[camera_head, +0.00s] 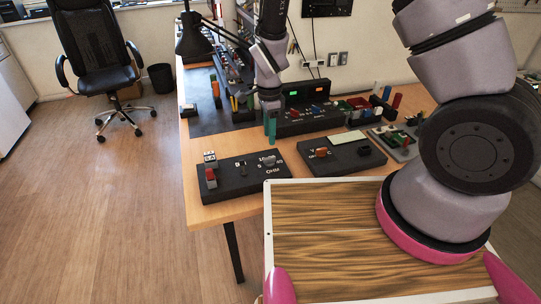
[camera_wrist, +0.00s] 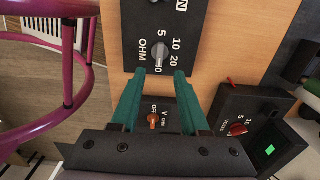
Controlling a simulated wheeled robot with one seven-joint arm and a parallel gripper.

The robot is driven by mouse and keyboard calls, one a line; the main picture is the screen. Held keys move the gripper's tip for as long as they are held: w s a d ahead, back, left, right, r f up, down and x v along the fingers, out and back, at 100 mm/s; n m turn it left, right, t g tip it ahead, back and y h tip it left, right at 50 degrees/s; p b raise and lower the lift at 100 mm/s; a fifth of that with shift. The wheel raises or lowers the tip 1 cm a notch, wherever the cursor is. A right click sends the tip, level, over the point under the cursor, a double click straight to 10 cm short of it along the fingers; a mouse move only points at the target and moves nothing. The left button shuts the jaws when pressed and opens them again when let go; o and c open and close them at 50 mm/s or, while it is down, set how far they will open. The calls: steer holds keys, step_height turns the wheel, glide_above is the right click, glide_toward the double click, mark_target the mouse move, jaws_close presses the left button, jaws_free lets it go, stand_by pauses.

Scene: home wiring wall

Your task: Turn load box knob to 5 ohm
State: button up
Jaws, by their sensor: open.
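The load box (camera_head: 235,177) is a black box at the front edge of the table, with a red rocker switch at its left end and the word OHM at its right. Its grey knob (camera_head: 269,161) also shows in the wrist view (camera_wrist: 156,52), ringed by 5, 10, 20 and a partly hidden mark. The knob is elongated; I cannot tell for certain which mark it points to. My gripper (camera_head: 270,130) has teal fingers and hangs above and behind the knob in the head view. In the wrist view my gripper (camera_wrist: 159,73) is open and empty, its fingertips around the knob's lower side, apart from it.
A second black box (camera_head: 345,157) with an orange knob stands to the right; that orange knob (camera_wrist: 153,120) shows between my fingers in the wrist view. A supply with lit displays (camera_head: 308,118) stands behind. A black lamp (camera_head: 195,40) stands at the back left.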

mark_target(270, 158)
step_height(270, 158, down, 9)
stand_by(0.3)
jaws_close()
